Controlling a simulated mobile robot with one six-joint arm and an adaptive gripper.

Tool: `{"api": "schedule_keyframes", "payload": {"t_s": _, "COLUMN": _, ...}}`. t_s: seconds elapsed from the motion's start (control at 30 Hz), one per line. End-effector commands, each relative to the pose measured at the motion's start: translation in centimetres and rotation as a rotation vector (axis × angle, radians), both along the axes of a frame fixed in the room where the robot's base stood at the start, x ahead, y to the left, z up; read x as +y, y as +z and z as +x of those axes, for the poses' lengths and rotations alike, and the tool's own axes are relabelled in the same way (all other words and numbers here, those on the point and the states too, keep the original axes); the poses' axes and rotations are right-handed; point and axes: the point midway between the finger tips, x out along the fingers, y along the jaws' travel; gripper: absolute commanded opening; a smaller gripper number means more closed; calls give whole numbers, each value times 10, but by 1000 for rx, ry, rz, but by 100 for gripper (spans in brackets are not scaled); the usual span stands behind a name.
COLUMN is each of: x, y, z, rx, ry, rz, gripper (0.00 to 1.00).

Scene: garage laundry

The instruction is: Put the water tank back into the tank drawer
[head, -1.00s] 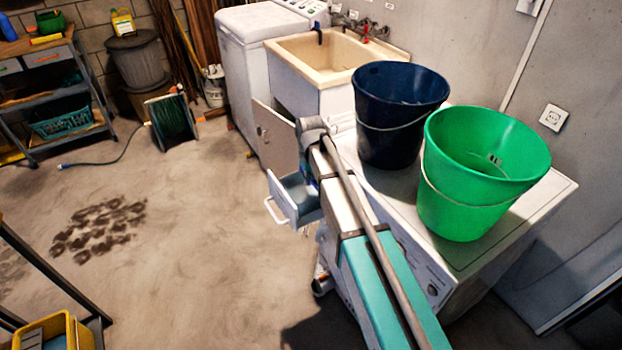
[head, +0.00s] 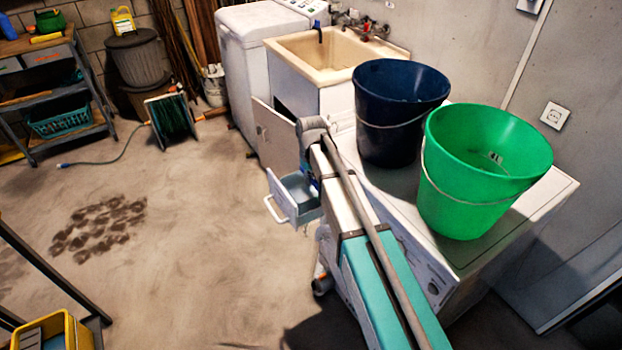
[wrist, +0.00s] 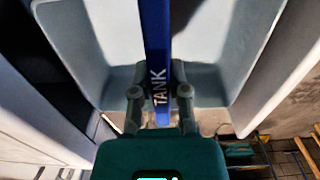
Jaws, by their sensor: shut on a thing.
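The tank drawer (head: 276,210) sticks out at the left corner of the white machine in the head view, with a white loop handle on its front. In the wrist view my gripper (wrist: 159,95) is shut on the upright-looking blue strip of the water tank (wrist: 155,35), which bears the word TANK. A pale grey-blue tub (wrist: 100,50) with rounded corners lies behind the strip. I cannot tell whether this tub is the tank's body or the drawer. In the head view my arm hides most of my gripper and the tank; only a little blue shows beside the drawer.
A dark blue bucket (head: 398,140) and a green bucket (head: 470,205) stand on the white machine's top (head: 545,190), right of my arm. An open cabinet door (head: 275,142) under the sink is close behind the drawer.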

Motion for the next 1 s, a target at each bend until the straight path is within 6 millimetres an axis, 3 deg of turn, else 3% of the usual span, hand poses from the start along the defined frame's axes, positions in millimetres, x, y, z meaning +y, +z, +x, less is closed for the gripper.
{"api": "schedule_keyframes", "payload": {"t_s": 0.6, "x": -2, "y": -3, "z": 2, "rx": 0, "ry": 0, "rz": 0, "gripper": 0}}
{"api": "schedule_keyframes", "payload": {"t_s": 0.63, "x": -2, "y": -3, "z": 2, "rx": 0, "ry": 0, "rz": 0, "gripper": 27}}
{"api": "schedule_keyframes", "payload": {"t_s": 0.8, "x": -2, "y": -3, "z": 2, "rx": 0, "ry": 0, "rz": 0, "gripper": 58}}
{"api": "schedule_keyframes", "payload": {"t_s": 1.0, "x": -2, "y": -3, "z": 2, "rx": 0, "ry": 0, "rz": 0, "gripper": 61}}
